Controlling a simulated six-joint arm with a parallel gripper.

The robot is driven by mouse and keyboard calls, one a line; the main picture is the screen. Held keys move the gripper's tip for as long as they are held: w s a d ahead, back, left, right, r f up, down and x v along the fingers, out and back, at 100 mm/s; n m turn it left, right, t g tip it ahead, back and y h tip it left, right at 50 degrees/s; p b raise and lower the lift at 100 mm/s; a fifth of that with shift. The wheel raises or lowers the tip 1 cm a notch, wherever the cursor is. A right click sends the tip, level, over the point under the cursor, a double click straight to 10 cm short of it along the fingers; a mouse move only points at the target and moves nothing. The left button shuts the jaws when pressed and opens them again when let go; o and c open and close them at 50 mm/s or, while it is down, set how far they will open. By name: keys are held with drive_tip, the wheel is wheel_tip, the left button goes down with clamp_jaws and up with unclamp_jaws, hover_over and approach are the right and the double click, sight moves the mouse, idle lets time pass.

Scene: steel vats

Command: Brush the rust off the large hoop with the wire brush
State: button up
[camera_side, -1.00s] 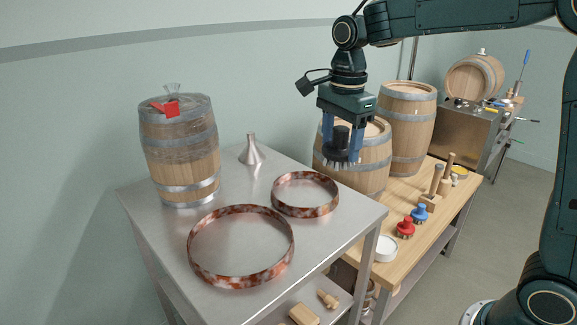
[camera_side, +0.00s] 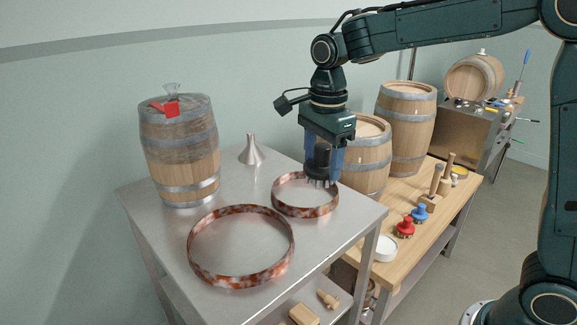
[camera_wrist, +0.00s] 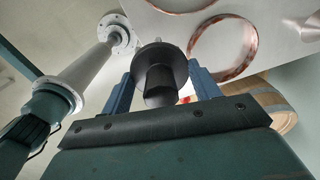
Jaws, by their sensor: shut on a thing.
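The large hoop (camera_side: 238,283) is a rust-mottled metal ring lying flat on the steel table (camera_side: 172,240), toward its front. A smaller rusty hoop (camera_side: 303,213) lies behind and right of it. My gripper (camera_side: 323,160) is shut on a black round wire brush (camera_side: 320,168), bristles down. In the side view the brush overlaps the right part of the smaller hoop; I cannot tell whether it touches it. It is clear of the large hoop. In the wrist view the brush (camera_wrist: 160,75) sits between the blue fingers, and two rusty rings show beyond it.
A wrapped barrel (camera_side: 180,150) with a red tag and a metal funnel (camera_side: 251,150) stand at the back of the steel table. On the wooden bench are barrels (camera_side: 405,125), a red brush (camera_side: 405,228), a blue brush (camera_side: 419,214) and a white round container (camera_side: 385,248).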

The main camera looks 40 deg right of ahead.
drive_tip(key=a+f, duration=0.6)
drive_tip(key=a, duration=0.4)
drive_tip(key=shift+s+f, duration=0.2)
drive_tip(key=shift+s, duration=0.05)
drive_tip(key=shift+f, duration=0.1)
